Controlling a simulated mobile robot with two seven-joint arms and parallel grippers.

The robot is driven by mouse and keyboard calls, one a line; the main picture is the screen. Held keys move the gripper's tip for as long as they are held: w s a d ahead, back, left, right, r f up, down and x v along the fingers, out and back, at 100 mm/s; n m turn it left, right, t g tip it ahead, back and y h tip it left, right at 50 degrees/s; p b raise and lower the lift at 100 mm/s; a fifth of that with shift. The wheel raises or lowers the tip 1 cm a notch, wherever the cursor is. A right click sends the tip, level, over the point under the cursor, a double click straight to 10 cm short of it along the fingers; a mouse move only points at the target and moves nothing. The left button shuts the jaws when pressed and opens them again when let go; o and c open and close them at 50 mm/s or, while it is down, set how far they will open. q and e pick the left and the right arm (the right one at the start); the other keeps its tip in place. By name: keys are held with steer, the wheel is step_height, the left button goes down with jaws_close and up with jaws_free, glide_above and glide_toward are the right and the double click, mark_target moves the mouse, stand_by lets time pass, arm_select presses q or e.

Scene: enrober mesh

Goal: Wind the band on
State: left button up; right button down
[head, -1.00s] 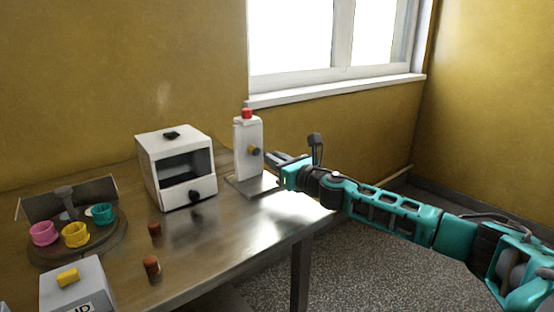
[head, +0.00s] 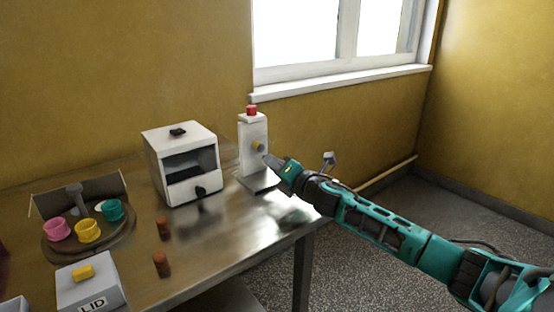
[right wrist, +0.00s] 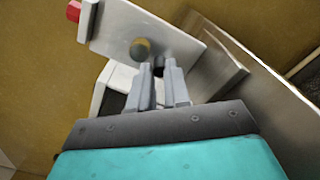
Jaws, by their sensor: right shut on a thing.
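A white upright post (head: 251,135) with a red button (head: 251,110) on top stands on a flat metal base near the table's far right end. A round brass-coloured knob (head: 259,146) projects from its face; it also shows in the right wrist view (right wrist: 140,48). My right gripper (head: 268,160) is just below and right of the knob, pointing up at the post. In the right wrist view its fingers (right wrist: 160,66) are close together on a small dark piece, perhaps a crank handle, mostly hidden by the fingers. My left gripper is not in view.
A white box with a dark window (head: 187,163) stands left of the post. Two brown cylinders (head: 162,264) stand in front. A round stand with pink, yellow and teal rings (head: 88,230) and a box marked LID (head: 92,287) are at left.

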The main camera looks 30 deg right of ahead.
steer(key=shift+a+m+p, duration=0.25)
steer(key=shift+m+p, duration=0.15)
steer(key=shift+m, duration=0.5)
steer(key=shift+a+m+p, duration=0.2)
steer(key=shift+m+p, duration=0.3)
steer(key=shift+m, duration=0.5)
steer(key=m, duration=0.1)
steer(key=m+p, duration=0.1)
steer(key=shift+s+a+r+m, duration=0.1)
steer(key=shift+a+r+m, duration=0.05)
steer(key=shift+a+m, duration=0.2)
steer(key=m+p, duration=0.2)
steer(key=m, duration=0.1)
steer(key=shift+a+r, duration=0.2)
steer(key=shift+a, duration=0.1)
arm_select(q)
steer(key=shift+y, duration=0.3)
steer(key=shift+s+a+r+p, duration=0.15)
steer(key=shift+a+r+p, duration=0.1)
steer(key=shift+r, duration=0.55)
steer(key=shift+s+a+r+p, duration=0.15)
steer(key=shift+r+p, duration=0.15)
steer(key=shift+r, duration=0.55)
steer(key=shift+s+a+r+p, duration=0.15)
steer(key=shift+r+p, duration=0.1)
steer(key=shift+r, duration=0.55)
arm_select(e)
steer(key=shift+a+r+m, duration=0.1)
steer(key=shift+a+m, duration=0.1)
steer(key=shift+m, duration=0.85)
